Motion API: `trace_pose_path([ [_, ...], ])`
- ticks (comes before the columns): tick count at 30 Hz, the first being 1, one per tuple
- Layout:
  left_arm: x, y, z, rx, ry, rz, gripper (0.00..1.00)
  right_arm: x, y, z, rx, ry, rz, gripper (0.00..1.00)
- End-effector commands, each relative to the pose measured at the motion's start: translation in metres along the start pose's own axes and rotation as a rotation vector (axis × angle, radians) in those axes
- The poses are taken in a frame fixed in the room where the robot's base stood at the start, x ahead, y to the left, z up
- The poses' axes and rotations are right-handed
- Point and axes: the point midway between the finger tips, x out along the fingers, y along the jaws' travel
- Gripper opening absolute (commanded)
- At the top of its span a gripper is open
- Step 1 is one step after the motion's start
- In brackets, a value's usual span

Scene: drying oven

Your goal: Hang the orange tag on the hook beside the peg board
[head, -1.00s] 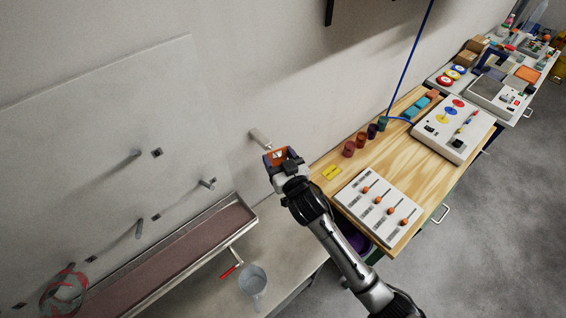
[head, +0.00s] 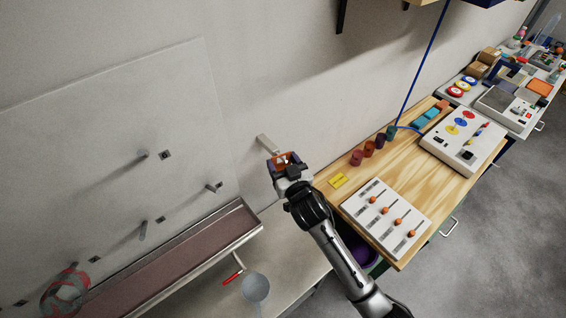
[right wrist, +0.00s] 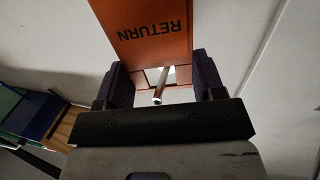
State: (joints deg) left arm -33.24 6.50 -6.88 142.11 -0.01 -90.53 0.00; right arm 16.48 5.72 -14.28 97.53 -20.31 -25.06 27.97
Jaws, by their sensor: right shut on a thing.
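The orange tag (right wrist: 150,28) reads "RETURN", upside down in the right wrist view, and has an opening near its gripped end. My right gripper (right wrist: 163,88) is shut on the tag, its dark fingers on either side of that end. A short metal rod, the hook (right wrist: 160,88), shows in the opening; its tip appears to poke through towards the camera. In the head view the hook's pale mount (head: 265,142) is on the wall, right of the peg board (head: 110,130). My right gripper (head: 284,161) is right at it, hiding how far the rod goes through.
A brown-lined trough (head: 180,252) runs below the peg board. A red-handled tool (head: 233,277) and a pale cup (head: 256,287) are beneath. A wooden table (head: 410,165) with a slider panel (head: 386,218) and several small cups stands to the right. The wall above the hook is clear.

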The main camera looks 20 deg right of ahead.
Motion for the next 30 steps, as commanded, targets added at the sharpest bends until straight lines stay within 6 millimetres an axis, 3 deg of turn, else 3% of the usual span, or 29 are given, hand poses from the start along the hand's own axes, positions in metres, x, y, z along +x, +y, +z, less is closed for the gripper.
trace_pose_path([
  [6, 0.000, -0.002, 0.001, 0.007, -0.001, -0.006, 0.43, 0.000, 0.000, 0.000, 0.000, 0.000, 0.000, 0.41],
  [7, 0.000, -0.003, 0.001, 0.008, -0.001, -0.006, 0.43, 0.000, 0.000, 0.000, 0.000, 0.000, 0.000, 0.63],
  [16, 0.000, -0.004, 0.001, 0.011, -0.002, -0.009, 0.43, 0.000, 0.000, 0.000, 0.000, 0.000, 0.000, 0.92],
  [25, 0.001, -0.002, 0.001, 0.006, -0.001, -0.005, 0.43, -0.003, 0.000, 0.001, 0.000, 0.000, 0.000, 0.92],
  [30, 0.004, 0.000, 0.001, 0.000, 0.000, 0.000, 0.43, -0.022, 0.000, 0.002, 0.001, 0.000, -0.001, 0.92],
])
